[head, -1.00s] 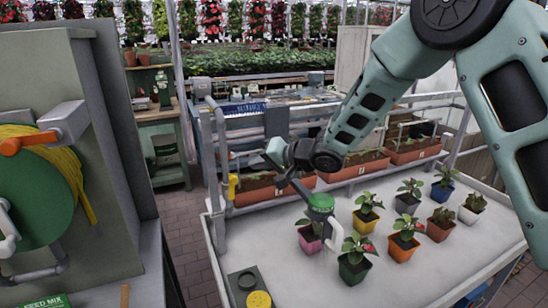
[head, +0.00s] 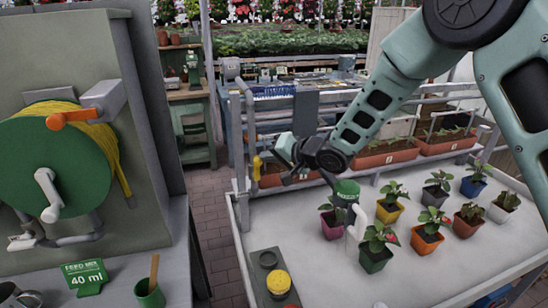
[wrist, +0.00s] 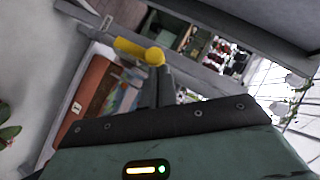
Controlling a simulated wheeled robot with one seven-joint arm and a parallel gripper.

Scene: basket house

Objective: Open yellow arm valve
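The yellow arm valve (head: 257,165) stands on the grey pipe frame just beyond the far left corner of the white plant table. In the wrist view its yellow arm (wrist: 135,49) lies tilted, with a rounded end by my fingertips. My gripper (wrist: 160,76) has dark fingers close together and looks shut, with nothing seen between them. In the head view my gripper (head: 274,162) is just right of the valve, with its fingers hard to make out. I cannot tell whether the fingertips touch the valve.
The white table (head: 300,262) carries several potted plants and a green-lidded watering can (head: 345,193) below my wrist. Planter boxes (head: 385,157) on the pipe rack are behind my arm. A hose reel (head: 50,165) with an orange handle is at left. A brick aisle (head: 210,215) is clear.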

